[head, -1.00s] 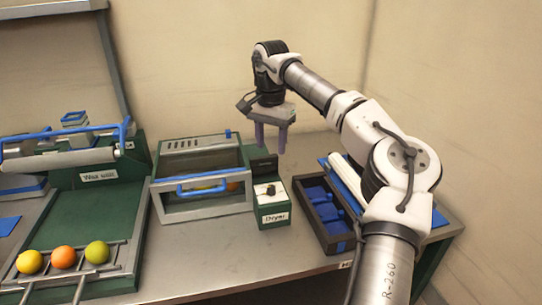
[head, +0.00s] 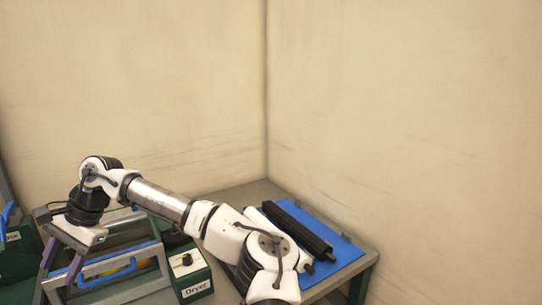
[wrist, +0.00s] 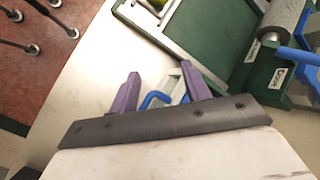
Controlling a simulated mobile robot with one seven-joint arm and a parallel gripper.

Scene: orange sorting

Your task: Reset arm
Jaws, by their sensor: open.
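My gripper (head: 60,274) is at the lower left of the head view, in front of the left part of the dryer box (head: 150,247). Its two purple fingers are apart with nothing held between them. The wrist view also shows my gripper (wrist: 160,72) open. A blue handle (wrist: 155,99) shows between and beyond the fingers there; I cannot tell the distance. In the head view, the dryer's blue handle (head: 105,268) is just right of the fingers. My arm stretches leftward over the bench.
The Dryer control box (head: 196,286) stands right of the dryer.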

